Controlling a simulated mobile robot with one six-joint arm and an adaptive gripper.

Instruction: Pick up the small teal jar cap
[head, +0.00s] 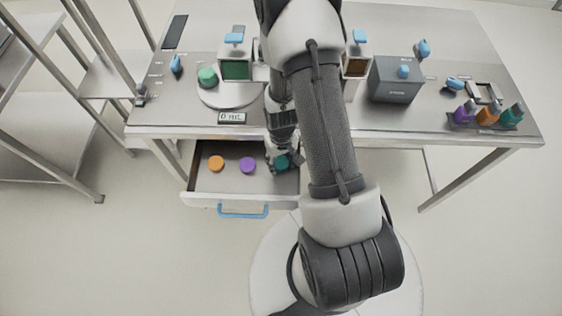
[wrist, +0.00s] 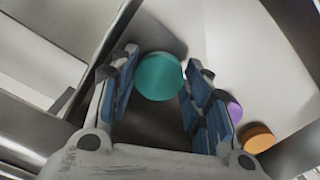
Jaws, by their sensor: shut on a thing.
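The small teal jar cap (wrist: 159,77) is between the two blue-padded fingertips of my gripper (wrist: 160,82) in the wrist view, gripped at its sides. In the head view the teal cap (head: 282,161) shows at the right of the open drawer, partly hidden by my gripper (head: 278,157). My gripper is shut on the cap, low in the drawer. Whether the cap touches the drawer floor cannot be told.
The open drawer (head: 212,201) with a blue handle (head: 242,212) also holds an orange cap (head: 216,163) and a purple cap (head: 247,164), left of my gripper. The table's front edge is close to my arm.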

